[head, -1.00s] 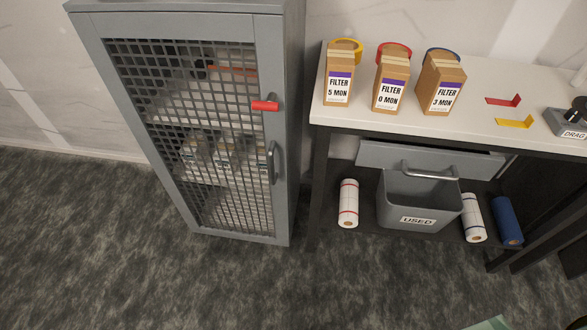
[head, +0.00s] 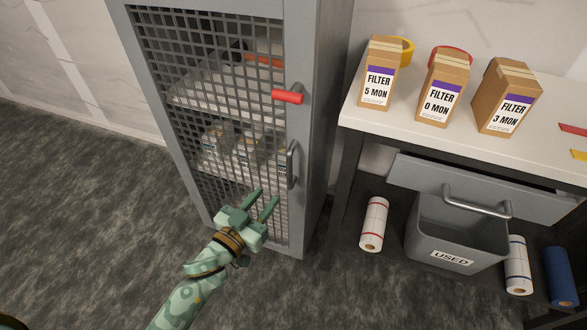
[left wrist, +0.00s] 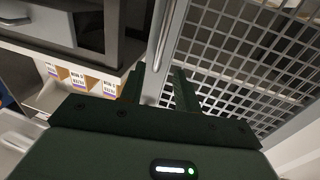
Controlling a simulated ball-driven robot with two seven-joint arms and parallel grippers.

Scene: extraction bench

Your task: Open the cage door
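The grey cage door (head: 255,205) with its mesh panel is shut in the head view. A red latch handle (head: 287,97) sticks out sideways at its upper right. A vertical grey pull handle (head: 291,164) sits below the latch on the right frame. My left gripper (head: 264,196) is open and empty, in front of the door's lower part, below and left of the pull handle. In the left wrist view, the pull handle (left wrist: 160,38) runs up beyond the two spread fingers (left wrist: 158,88), and the mesh lies to the right. My right gripper is not in view.
To the right stands a white-topped bench (head: 420,150) with several filter boxes (head: 438,92). Below are a half-open grey drawer (head: 480,190), a USED bin (head: 455,245) and several rolls (head: 374,225). Open carpet (head: 80,220) lies left of the cabinet.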

